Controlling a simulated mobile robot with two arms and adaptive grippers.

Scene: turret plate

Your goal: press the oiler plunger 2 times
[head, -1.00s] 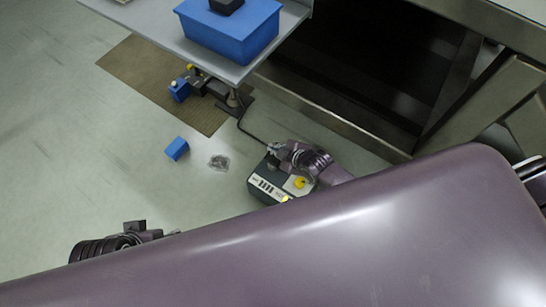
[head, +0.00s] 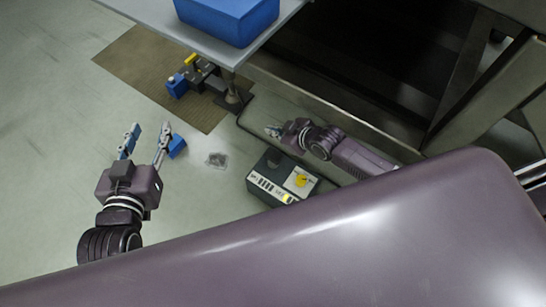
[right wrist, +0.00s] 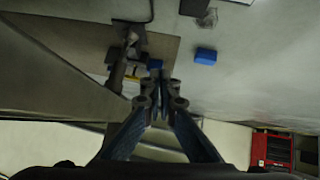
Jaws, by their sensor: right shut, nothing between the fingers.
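A dark box (head: 283,180) with a white label and a yellow spot on its top stands on the floor. On the brown mat is a small dark unit (head: 197,76) with a blue end and a yellow part. I cannot tell which part is the oiler plunger. My right gripper (head: 272,130) is shut and empty, above and behind the dark box, apart from it in the picture; its closed fingers show in the right wrist view (right wrist: 160,92). My left gripper (head: 147,135) is open and empty, its fingers spread left of the box.
A blue block (head: 178,147) lies partly behind my left gripper's finger; it shows in the right wrist view (right wrist: 206,56). A small grey item (head: 216,159) lies nearby. A grey table (head: 150,10) with a blue bin (head: 228,18) stands behind. A red cabinet (right wrist: 271,150) shows too.

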